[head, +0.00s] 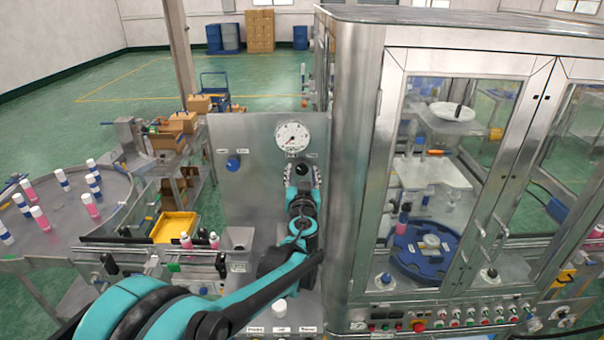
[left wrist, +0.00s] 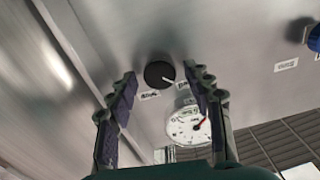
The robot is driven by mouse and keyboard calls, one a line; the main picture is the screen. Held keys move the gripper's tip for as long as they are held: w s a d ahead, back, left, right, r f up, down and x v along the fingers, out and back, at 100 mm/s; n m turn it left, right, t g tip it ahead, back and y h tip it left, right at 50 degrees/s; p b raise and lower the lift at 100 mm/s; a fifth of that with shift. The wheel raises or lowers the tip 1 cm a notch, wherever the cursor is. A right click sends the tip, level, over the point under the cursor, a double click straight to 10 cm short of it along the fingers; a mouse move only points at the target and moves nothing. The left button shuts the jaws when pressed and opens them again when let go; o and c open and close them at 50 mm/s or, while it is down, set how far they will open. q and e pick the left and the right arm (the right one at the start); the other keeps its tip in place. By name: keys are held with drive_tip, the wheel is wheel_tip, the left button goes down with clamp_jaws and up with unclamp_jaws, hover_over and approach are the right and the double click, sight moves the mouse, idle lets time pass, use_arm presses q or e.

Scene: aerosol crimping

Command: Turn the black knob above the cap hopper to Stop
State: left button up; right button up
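The black knob (head: 302,169) is on the steel panel just below a round white gauge (head: 292,136). In the left wrist view the black knob (left wrist: 158,73) has a white pointer line aimed toward the right-hand of two small labels; their words are too small to read. My left gripper (head: 302,186) is at the panel in front of the knob. In the left wrist view my left gripper (left wrist: 163,82) is open, with one finger on each side of the knob and visible gaps to it. My right gripper is not in view.
A blue knob (head: 233,162) is on the same panel to the left. A glass-doored steel cabinet (head: 366,170) stands close on the right. A round table (head: 118,187) with pink and blue cans and a yellow bin (head: 174,227) are on the left.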

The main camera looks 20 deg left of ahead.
use_arm(q)
drive_tip(key=c, duration=0.9)
drive_tip(key=shift+f+m, duration=0.1)
drive_tip(key=shift+m, duration=0.3)
drive_tip(key=m+b, duration=0.2)
drive_tip(key=shift+m, duration=0.3)
drive_tip(key=m+b, duration=0.2)
drive_tip(key=m, duration=0.3)
drive_tip(key=shift+m, duration=0.3)
drive_tip(key=m+b, duration=0.1)
drive_tip(key=m, duration=0.3)
drive_tip(key=m+b, duration=0.1)
drive_tip(key=m, duration=0.3)
drive_tip(key=shift+d+f+m, duration=0.1)
drive_tip(key=shift+m, duration=0.3)
